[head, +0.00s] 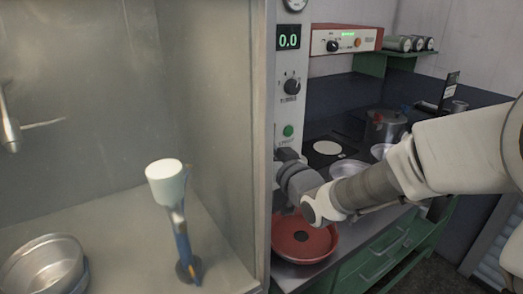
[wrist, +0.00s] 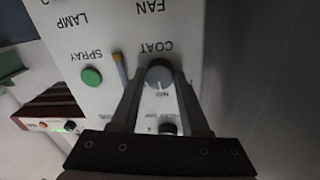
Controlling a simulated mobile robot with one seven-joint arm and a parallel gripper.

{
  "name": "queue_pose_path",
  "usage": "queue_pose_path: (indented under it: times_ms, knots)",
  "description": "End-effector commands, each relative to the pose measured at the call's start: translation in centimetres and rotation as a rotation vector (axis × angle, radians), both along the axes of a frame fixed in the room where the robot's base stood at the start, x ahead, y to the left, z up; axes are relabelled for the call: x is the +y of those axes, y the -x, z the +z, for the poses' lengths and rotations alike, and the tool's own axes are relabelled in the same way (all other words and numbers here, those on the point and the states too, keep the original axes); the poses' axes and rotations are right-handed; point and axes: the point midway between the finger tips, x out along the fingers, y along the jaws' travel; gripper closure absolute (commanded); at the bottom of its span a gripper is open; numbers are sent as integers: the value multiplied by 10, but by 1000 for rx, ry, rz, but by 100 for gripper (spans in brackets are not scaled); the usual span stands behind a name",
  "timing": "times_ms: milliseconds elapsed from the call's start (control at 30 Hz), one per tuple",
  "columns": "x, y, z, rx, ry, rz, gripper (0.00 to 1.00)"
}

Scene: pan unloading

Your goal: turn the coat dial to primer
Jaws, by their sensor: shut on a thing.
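The coat dial (wrist: 158,76) is a grey knob under the label COAT, on a pale panel that appears upside down in the wrist view. My gripper (wrist: 159,82) has one finger on each side of the dial and is shut on it. A pale mark on the dial points towards the bottom of that view, at a small label that may read MID. In the head view my gripper (head: 283,156) is at the panel post (head: 284,63), and my wrist hides the coat dial there.
A green spray button (wrist: 92,76) and an orange-tipped lever (wrist: 120,68) sit beside the dial. In the head view, a red pan (head: 304,243) lies below my wrist. A booth to the left holds a pale cup on a stand (head: 166,182) and metal pans (head: 42,264).

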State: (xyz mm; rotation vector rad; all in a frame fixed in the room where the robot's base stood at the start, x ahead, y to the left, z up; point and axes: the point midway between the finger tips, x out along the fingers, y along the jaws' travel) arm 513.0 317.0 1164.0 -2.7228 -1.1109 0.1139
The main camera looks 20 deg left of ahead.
Motion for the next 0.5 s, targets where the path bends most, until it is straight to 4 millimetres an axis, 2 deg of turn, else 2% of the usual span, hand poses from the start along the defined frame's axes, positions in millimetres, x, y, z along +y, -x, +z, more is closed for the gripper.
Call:
queue_pose_path:
  times_ms: [500]
  knots:
    - [0, 0, -8, -313, 262, -1, 100]
